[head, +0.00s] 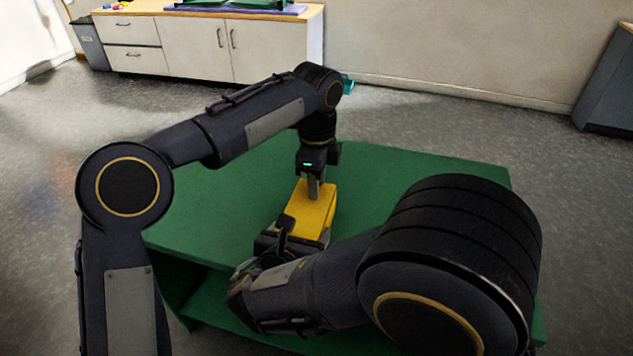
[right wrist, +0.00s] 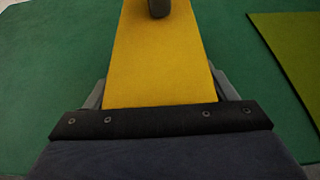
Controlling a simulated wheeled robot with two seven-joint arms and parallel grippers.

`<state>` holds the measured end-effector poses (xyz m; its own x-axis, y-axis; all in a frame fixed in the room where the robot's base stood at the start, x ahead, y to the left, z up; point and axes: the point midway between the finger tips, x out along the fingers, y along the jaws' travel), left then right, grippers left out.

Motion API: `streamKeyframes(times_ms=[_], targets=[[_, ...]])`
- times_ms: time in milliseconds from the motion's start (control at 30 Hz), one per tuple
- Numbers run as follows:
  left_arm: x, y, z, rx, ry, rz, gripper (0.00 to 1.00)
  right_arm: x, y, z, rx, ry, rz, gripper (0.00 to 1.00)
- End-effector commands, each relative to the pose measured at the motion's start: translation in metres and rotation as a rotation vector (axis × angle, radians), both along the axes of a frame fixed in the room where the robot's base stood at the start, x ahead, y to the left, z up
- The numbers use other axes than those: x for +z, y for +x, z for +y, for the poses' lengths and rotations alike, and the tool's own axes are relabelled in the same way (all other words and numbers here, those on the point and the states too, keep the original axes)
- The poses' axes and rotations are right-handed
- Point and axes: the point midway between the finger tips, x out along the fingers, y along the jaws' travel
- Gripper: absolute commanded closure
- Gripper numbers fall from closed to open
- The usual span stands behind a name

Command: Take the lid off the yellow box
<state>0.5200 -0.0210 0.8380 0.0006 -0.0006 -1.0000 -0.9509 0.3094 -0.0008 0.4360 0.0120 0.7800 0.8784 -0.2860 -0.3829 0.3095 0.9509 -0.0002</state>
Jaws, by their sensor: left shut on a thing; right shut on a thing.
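The yellow box (head: 303,208) stands on the green table (head: 420,175), and its flat yellow top also fills the middle of the right wrist view (right wrist: 157,65). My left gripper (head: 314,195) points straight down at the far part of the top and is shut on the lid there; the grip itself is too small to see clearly. My right gripper (head: 294,238) is shut on the near end of the box, with a finger on either side in the right wrist view (right wrist: 160,95). No gap between lid and box can be made out. My right arm hides the table in front.
A flat olive-green panel (right wrist: 295,50) lies to the right of the box in the right wrist view. The table is clear behind the box. A white cabinet (head: 190,47) and a grey bin (head: 88,45) stand far back against the wall.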

Motion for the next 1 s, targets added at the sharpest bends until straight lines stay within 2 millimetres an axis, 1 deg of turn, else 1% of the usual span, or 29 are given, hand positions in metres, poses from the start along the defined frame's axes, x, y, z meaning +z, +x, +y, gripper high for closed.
streamKeyframes(times_ms=[333, 733, 1000], targets=[[0.013, 0.000, 0.000, 0.000, 0.000, -0.001, 0.97, 0.000, 0.000, 0.000, 0.000, 0.000, 0.000, 0.63], [0.016, 0.000, 0.000, 0.000, -0.001, -0.002, 0.97, 0.000, 0.000, 0.000, 0.000, 0.000, 0.000, 0.63], [0.048, 0.000, 0.000, 0.001, -0.001, -0.003, 0.97, 0.000, 0.000, 0.000, -0.001, 0.000, 0.000, 0.63]])
